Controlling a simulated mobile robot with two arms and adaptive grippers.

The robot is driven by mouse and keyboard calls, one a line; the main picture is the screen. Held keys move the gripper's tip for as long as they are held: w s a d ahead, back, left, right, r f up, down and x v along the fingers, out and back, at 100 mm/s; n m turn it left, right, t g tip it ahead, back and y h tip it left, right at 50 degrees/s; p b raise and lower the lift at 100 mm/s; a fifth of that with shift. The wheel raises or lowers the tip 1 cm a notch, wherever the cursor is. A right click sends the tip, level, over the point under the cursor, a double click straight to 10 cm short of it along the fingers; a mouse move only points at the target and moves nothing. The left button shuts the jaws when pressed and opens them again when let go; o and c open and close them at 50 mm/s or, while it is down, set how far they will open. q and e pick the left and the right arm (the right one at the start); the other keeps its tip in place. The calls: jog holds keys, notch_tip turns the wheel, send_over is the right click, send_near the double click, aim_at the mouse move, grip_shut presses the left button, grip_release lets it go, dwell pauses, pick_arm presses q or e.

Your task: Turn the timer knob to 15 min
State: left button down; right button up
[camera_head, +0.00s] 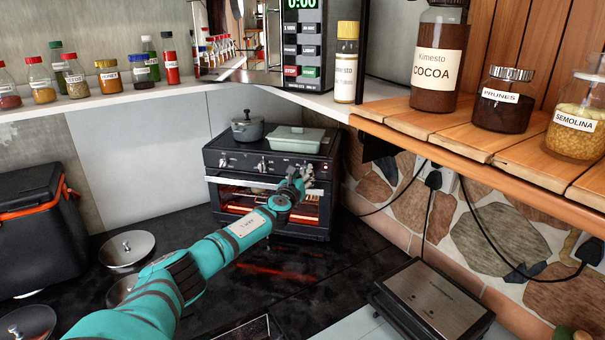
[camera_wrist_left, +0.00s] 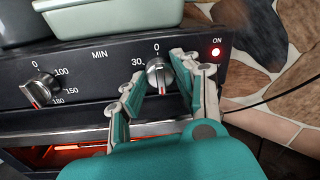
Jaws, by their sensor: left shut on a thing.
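The small oven (camera_head: 270,180) stands on the dark counter against the wall. Its timer knob (camera_wrist_left: 158,72) is on the right of the front panel in the left wrist view, with marks 0 above it and 30 to its left. My left gripper (camera_wrist_left: 168,74) is shut on this knob, one finger on each side. In the head view my left gripper (camera_head: 304,174) is at the panel's right end. My right gripper does not show.
A temperature knob (camera_wrist_left: 40,92) is left of the timer. A red ON lamp (camera_wrist_left: 215,52) is lit at right. A pot (camera_head: 246,128) and a lidded green dish (camera_head: 294,139) sit on the oven. A wooden shelf (camera_head: 440,128) with jars juts out at right.

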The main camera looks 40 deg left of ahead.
pick_arm(q)
jog(key=shift+d+f, duration=0.15)
jog(key=shift+f, duration=0.15)
jog(key=c, duration=1.2)
grip_release()
jog(key=shift+o, duration=1.1)
jog(key=shift+r, duration=0.15)
jog(key=shift+s, duration=0.1)
jog(key=v, duration=1.2)
